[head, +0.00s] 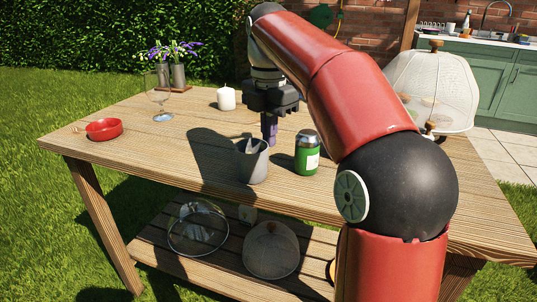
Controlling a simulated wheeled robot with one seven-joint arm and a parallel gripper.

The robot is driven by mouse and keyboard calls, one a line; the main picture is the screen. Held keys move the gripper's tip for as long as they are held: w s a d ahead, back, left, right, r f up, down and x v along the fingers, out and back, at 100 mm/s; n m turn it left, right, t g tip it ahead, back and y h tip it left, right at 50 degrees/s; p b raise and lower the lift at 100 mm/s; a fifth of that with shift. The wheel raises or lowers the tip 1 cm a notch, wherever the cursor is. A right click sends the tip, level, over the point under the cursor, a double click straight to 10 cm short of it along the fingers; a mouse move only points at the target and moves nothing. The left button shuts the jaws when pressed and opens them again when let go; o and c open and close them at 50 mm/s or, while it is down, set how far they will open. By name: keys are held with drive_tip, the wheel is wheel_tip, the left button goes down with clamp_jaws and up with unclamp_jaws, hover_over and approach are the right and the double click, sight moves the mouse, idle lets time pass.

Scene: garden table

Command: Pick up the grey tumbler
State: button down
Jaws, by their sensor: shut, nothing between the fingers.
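The grey tumbler (253,166) stands upright near the front edge of the wooden table, around the middle. Something pale shows inside its mouth. My gripper (269,140) points down just behind the tumbler and a little to its right, with its fingers shut and holding nothing. I cannot tell whether the fingertips touch the table or the tumbler's rim.
A green can (307,153) stands close to the right of the tumbler. A red bowl (104,129), a wine glass (160,98), a white candle (226,99) and flower vases (178,76) stand to the left. A mesh dome (435,88) stands at right. The front-left tabletop (150,155) is clear.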

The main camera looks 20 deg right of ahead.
sight(250, 163)
wheel_tip(250, 163, down, 5)
drive_tip(key=shift+f+b, duration=0.1)
drive_tip(key=shift+b, duration=0.35)
drive_tip(key=s+a, duration=0.1)
drive_tip(key=a, duration=0.2)
drive_tip(key=s+a, duration=0.1)
drive_tip(key=shift+s+a, duration=0.3)
drive_tip(key=shift+p, duration=0.35)
